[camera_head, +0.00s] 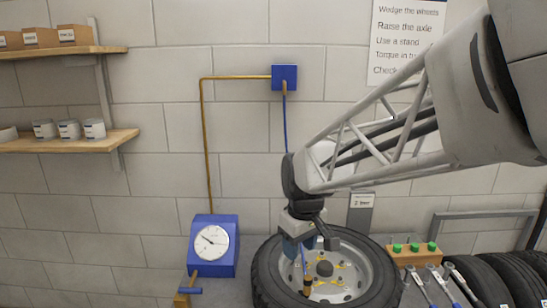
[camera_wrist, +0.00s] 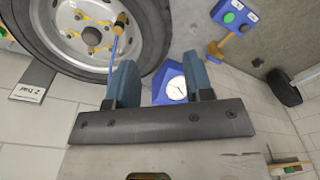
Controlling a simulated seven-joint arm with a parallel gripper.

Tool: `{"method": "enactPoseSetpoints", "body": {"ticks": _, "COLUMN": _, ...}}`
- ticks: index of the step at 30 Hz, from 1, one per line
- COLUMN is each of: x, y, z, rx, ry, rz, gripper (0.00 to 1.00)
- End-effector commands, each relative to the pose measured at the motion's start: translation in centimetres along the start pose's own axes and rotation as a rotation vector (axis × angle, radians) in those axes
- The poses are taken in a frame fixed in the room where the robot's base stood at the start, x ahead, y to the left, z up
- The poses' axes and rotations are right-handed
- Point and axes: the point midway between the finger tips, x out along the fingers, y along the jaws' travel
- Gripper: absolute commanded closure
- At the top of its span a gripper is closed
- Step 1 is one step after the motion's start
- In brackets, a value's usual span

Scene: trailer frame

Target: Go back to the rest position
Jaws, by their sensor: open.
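My gripper (camera_head: 298,250) hangs from the arm in front of the upper left of the wheel in the head view. In the wrist view its two blue-grey fingers (camera_wrist: 158,62) stand apart with nothing held between them. The wheel (camera_head: 360,281) has a black tyre and a grey rim with yellow marks; it fills the upper left of the wrist view (camera_wrist: 60,52). A brass fitting (camera_head: 307,292) with a blue hose is at the rim; the fitting also shows in the wrist view (camera_wrist: 121,20). Whether it is seated on a valve is unclear.
A blue gauge box (camera_head: 213,255) stands left of the wheel. A wooden block with green knobs (camera_head: 414,254), wrenches (camera_head: 436,285) and more tyres (camera_head: 480,275) are at right. Wooden shelves (camera_head: 70,146) with cans and boxes are at upper left. The wall between is mostly clear.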

Motion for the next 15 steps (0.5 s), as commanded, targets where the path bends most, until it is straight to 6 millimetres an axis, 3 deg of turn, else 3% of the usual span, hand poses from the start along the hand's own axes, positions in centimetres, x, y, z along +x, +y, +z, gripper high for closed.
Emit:
{"method": "enactPoseSetpoints", "body": {"ticks": 3, "x": -1.2, "y": 0.2, "z": 3.4, "rx": 0.084, "ry": 0.02, "rz": 0.018, "gripper": 0.53}}
{"method": "enactPoseSetpoints", "body": {"ticks": 15, "x": -3.1, "y": -0.4, "z": 13.9, "rx": 0.362, "ry": 0.082, "rz": 0.066, "gripper": 0.53}}
